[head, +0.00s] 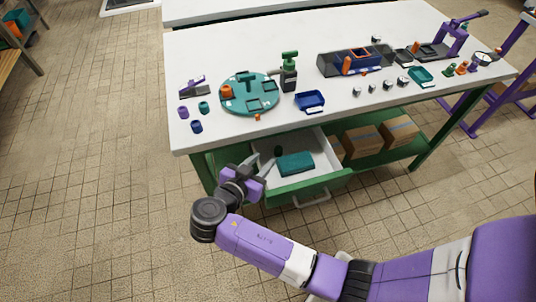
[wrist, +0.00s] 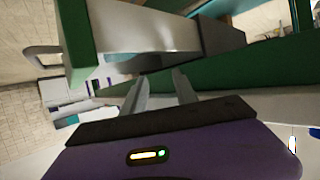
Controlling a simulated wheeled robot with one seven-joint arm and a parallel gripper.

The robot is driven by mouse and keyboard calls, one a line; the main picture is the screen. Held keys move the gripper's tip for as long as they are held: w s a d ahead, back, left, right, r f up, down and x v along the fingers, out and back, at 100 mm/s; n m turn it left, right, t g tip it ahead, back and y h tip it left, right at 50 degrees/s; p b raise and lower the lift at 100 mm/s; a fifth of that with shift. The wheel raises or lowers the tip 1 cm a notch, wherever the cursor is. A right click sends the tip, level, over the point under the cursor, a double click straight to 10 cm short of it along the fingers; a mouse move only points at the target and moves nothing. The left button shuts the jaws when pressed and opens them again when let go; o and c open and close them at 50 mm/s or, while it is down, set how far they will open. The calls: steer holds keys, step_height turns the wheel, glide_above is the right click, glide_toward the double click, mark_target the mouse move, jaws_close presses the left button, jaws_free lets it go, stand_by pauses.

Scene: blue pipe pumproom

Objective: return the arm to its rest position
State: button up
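My arm reaches in from the lower right of the head view, purple with dark joints. My gripper (head: 258,165) is at the left end of the open drawer (head: 325,184), close to the table's front edge. I cannot tell whether it touches the drawer. In the wrist view the two grey fingers (wrist: 160,84) stand apart with nothing between them. The drawer's green front and handle show at the upper left there. A teal block (head: 295,163) and a small dark green item (head: 278,151) lie in the drawer.
The white tabletop (head: 230,53) above carries a teal round tray (head: 249,111), a blue bin (head: 310,101) and several small parts. Cardboard boxes (head: 363,141) stand on the green lower shelf. The tiled floor (head: 100,200) at the left is clear.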

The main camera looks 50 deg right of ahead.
steer(key=shift+s+a+r, duration=0.1)
steer(key=shift+a+r, duration=0.15)
steer(key=shift+a, duration=0.3)
steer(key=w+a+n+t+y, duration=0.3)
steer(key=w+a+n+t, duration=0.1)
steer(key=w+n, duration=0.25)
steer(key=s+a+n+t+y, duration=0.3)
steer(key=a+n+t+y, duration=0.35)
steer(key=a+n, duration=0.2)
steer(key=s+r+y+p, duration=0.1)
steer(key=s+r, duration=0.4)
steer(key=s, duration=0.4)
steer(key=s+r+t+y, duration=0.1)
steer(key=s+r, duration=0.4)
steer(key=s, duration=0.5)
steer(key=s+r+y+p, duration=0.1)
steer(key=s+r, duration=0.5)
steer(key=s, duration=0.3)
steer(key=shift+s+d+n+t+y+p, duration=0.2)
steer(key=shift+d+n+t+y+p, duration=0.15)
steer(key=shift+d+n, duration=0.1)
